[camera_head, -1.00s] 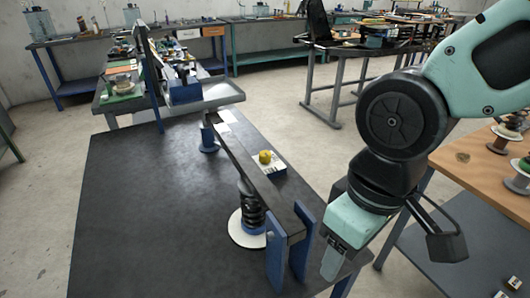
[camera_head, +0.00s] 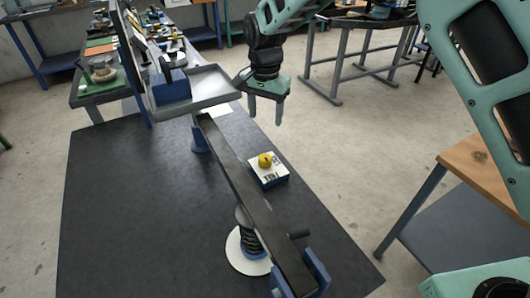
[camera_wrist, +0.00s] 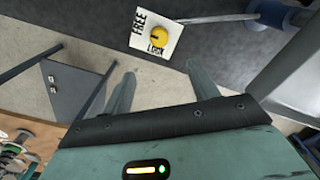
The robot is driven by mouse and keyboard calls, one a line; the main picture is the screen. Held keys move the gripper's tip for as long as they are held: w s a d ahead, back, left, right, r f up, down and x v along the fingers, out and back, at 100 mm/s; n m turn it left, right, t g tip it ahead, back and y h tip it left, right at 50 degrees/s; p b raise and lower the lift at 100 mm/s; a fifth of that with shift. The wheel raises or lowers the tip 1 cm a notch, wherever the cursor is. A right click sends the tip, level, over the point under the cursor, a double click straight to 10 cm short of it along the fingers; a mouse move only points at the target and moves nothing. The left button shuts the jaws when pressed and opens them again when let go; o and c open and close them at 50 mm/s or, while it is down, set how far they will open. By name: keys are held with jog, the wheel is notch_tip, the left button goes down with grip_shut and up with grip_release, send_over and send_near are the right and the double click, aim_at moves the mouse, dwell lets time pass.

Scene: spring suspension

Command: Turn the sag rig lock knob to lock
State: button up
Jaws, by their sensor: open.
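The yellow lock knob (camera_head: 265,160) sits on a small box with a white label plate (camera_head: 277,167), beside the dark beam of the sag rig (camera_head: 232,172). In the wrist view the knob (camera_wrist: 159,37) shows on the plate (camera_wrist: 141,33), which reads FREE at its left and LOCK below the knob. The dark slot on the knob is hard to read for direction. My gripper (camera_head: 265,108) is open and empty, above and beyond the knob in the head view, apart from it. In the wrist view its two fingers (camera_wrist: 165,88) point toward the plate with a gap between them.
A coil spring (camera_head: 250,235) stands under the beam on a white round base. Blue uprights (camera_head: 300,280) hold the beam's near end. The dark tabletop (camera_head: 130,210) left of the beam is clear.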

aim_at(265, 156)
notch_tip(265, 156, down, 16)
jog(key=p, duration=0.3)
jog(key=shift+f, duration=0.25)
jog(key=c, duration=1)
